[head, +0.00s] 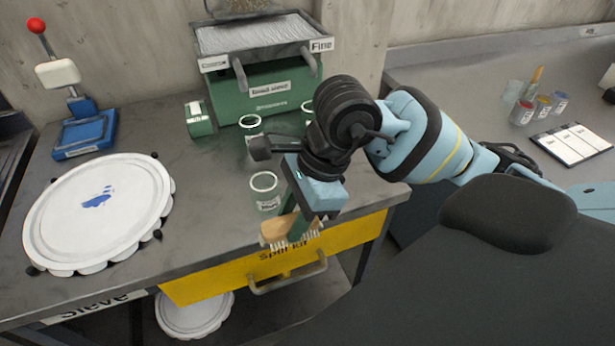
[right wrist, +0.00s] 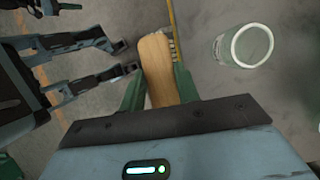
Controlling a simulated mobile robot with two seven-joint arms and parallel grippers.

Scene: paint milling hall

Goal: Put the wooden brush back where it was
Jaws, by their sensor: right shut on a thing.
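The wooden brush (head: 276,230) has a pale wooden body and light bristles. My right gripper (head: 297,222) is shut on it, green fingers on both sides, at the bench's front edge above the yellow drawer front. In the right wrist view the brush (right wrist: 158,70) lies between the fingers (right wrist: 158,92), bristles on its right side. I cannot tell whether the brush touches the bench. No place marked for the brush can be made out. My left gripper does not show in the head view.
A glass jar (head: 265,192) stands close behind the brush, another jar (head: 250,127) farther back. A green mill (head: 265,90) stands at the back. A white round sieve lid (head: 110,215) lies left. The yellow drawer (head: 270,262) has a handle. Bare bench (head: 205,200) lies between.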

